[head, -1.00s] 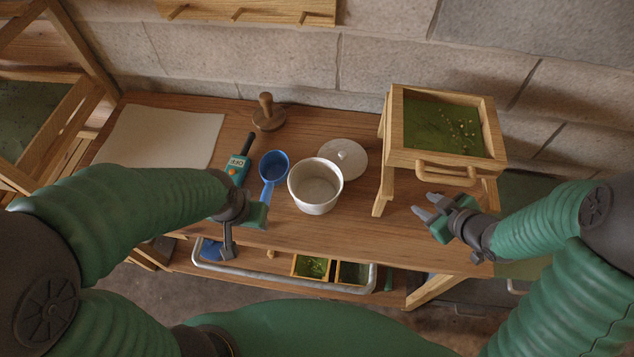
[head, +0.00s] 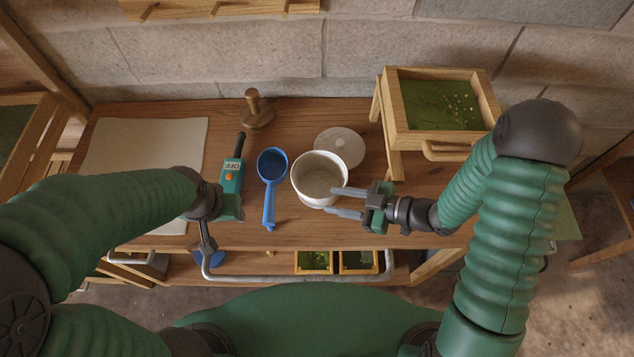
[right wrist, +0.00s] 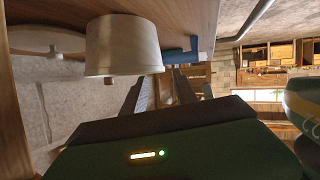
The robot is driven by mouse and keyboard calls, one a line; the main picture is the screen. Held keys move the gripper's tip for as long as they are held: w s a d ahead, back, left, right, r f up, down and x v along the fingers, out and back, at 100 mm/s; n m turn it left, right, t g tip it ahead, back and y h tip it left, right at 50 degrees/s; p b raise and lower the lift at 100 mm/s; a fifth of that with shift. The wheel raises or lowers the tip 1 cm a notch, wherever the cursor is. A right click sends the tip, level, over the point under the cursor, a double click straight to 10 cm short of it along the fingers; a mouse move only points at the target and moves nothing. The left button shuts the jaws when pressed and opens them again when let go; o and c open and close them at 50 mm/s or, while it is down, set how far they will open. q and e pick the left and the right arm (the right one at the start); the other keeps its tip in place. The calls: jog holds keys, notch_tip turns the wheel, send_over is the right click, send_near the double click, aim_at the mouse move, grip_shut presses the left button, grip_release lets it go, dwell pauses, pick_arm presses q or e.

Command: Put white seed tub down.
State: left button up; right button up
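The white seed tub (head: 311,176) stands upright and uncovered on the wooden table, and it looks empty inside. It also shows in the right wrist view (right wrist: 122,45), upside down in that picture. Its likely lid, a white disc with a knob (head: 340,143), lies behind it on the table. My right gripper (head: 333,201) is open and empty, at the tub's front right. Its upper finger overlaps the tub's wall in the head view, and I cannot tell whether it touches. My left gripper (head: 218,226) hangs at the table's front edge; its fingers are not clear.
A blue ladle (head: 270,200) lies left of the tub, beside a teal device marked OFF (head: 233,172). A wooden stand with a green tray (head: 440,103) is at right. A shelf is below.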

aim_at(311, 199)
jog(key=shift+w+f, duration=0.35)
jog(key=x, duration=0.5)
jog(key=r+x, duration=0.1)
jog(key=x, duration=0.2)
jog(key=shift+s+a+f, duration=0.1)
jog(key=shift+s+a, duration=0.05)
jog(key=shift+a, duration=0.45)
jog(key=shift+s+d, duration=0.2)
jog(key=shift+d, duration=0.7)
jog(key=shift+c, duration=0.7)
jog(key=shift+d, duration=0.2)
jog(key=shift+c, duration=2.4)
jog(key=shift+a, duration=0.15)
grip_shut()
jog(key=shift+a, duration=0.6)
jog(key=shift+d, duration=0.55)
pick_arm(q)
jog(key=shift+w+d, duration=0.1)
jog(key=shift+d, duration=0.25)
jog(key=shift+a+f, duration=0.1)
jog(key=shift+a, duration=0.05)
pick_arm(e)
jog(key=shift+a, duration=0.2)
